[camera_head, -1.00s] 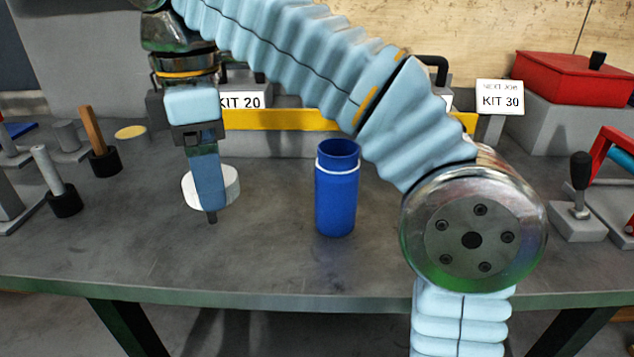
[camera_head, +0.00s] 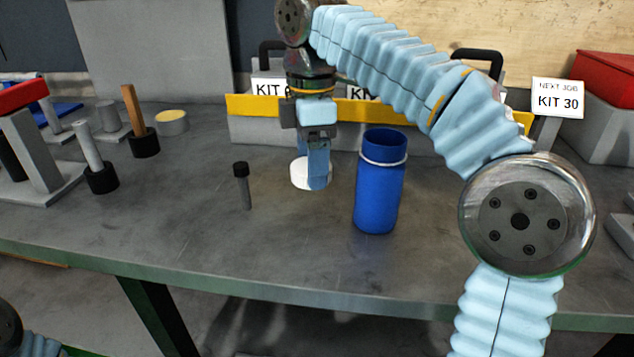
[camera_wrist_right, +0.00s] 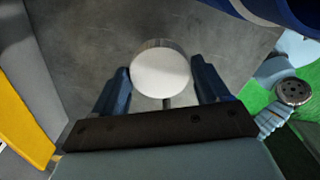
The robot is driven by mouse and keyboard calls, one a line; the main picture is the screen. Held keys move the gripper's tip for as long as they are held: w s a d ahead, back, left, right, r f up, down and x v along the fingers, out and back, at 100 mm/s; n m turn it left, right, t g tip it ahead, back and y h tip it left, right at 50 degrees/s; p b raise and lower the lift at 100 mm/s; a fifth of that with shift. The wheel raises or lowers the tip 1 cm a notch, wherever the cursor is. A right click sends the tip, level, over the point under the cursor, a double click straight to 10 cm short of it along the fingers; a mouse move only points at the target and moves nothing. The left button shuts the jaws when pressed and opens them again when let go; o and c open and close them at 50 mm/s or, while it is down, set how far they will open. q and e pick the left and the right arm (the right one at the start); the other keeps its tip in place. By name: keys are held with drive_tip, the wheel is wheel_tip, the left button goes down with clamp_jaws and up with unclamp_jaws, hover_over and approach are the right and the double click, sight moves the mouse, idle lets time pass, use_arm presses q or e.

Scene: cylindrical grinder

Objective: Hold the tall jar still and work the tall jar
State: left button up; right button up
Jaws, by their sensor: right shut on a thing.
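The tall jar (camera_head: 377,195) is a blue cylinder with a white ring near its top. It stands upright and open-topped on the bench, and part of it shows at the top right of the right wrist view (camera_wrist_right: 285,12). My right gripper (camera_head: 319,178) is shut on a white round lid-like disc (camera_head: 299,174), just left of the jar and apart from it. The disc sits between both fingers in the right wrist view (camera_wrist_right: 160,74). Whether it clears the bench is hard to tell. My left gripper is out of view.
A dark-capped peg (camera_head: 242,186) stands left of the disc. Several holders with rods, including a wooden one (camera_head: 134,110), stand at the left. A yellow-edged kit rack (camera_head: 253,105) and a KIT 30 sign (camera_head: 558,99) are behind. The front bench is clear.

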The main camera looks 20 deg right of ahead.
sight(317, 198)
drive_tip(key=f, duration=0.1)
drive_tip(key=d+f, duration=0.1)
drive_tip(key=f, duration=0.1)
drive_tip(key=f+b, duration=0.1)
drive_tip(key=shift+w+d+f, duration=0.15)
drive_tip(key=shift+w+f, duration=0.05)
drive_tip(key=shift+w, duration=0.15)
drive_tip(key=shift+f, duration=0.2)
drive_tip(key=shift+f, duration=0.1)
drive_tip(key=o, duration=1.2)
drive_tip(key=shift+c, duration=0.2)
